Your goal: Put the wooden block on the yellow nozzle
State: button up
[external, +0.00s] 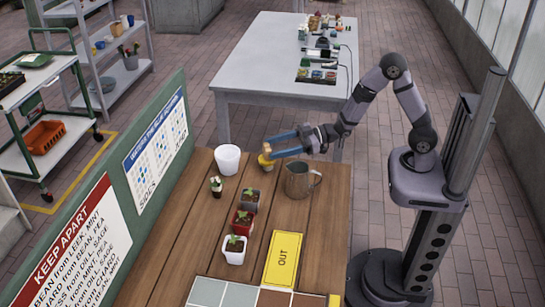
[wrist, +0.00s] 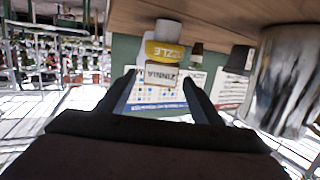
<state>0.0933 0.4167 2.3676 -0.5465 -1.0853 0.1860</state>
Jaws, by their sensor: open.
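The wooden block (wrist: 161,72) is a small tan piece with dark lettering. In the wrist view, which looks upside down, it appears directly against the top of the yellow nozzle (wrist: 167,49). In the external view the yellow nozzle (external: 265,162) stands near the table's far end, with the block (external: 267,149) apparently on top. My gripper (wrist: 159,75) is open, its fingertips on either side of the block with gaps visible. In the external view my gripper (external: 280,145) reaches in level from the right. Exact contact between block and nozzle is too small to confirm.
A metal jug (external: 299,179) stands just in front of my gripper; it is large in the wrist view (wrist: 284,80). A white pot (external: 228,159) stands left of the nozzle. Small potted plants (external: 242,222) and a yellow OUT sign (external: 284,260) lie nearer on the wooden table (external: 185,215).

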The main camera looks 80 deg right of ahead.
jog(key=shift+v, duration=2.15)
jog(key=shift+d+g+h+p, duration=0.4)
jog(key=shift+d+p, duration=0.05)
jog(key=shift+p, duration=0.1)
jog(key=d+h+p, duration=0.1)
jog(key=s+d+m+g+h+p, duration=0.1)
jog(key=s+d+g+h+p, duration=0.1)
jog(key=shift+d+f+p, duration=0.2)
jog(key=shift+f+p, duration=0.1)
jog(key=s+r+m+g+h+p, duration=0.2)
jog(key=s+g+p, duration=0.7)
jog(key=s, duration=1.5)
notch_tip(320, 180, up, 2)
jog(key=m+g, duration=0.1)
jog(key=g, duration=0.2)
jog(key=shift+d+p, duration=0.3)
jog(key=shift+d, duration=0.1)
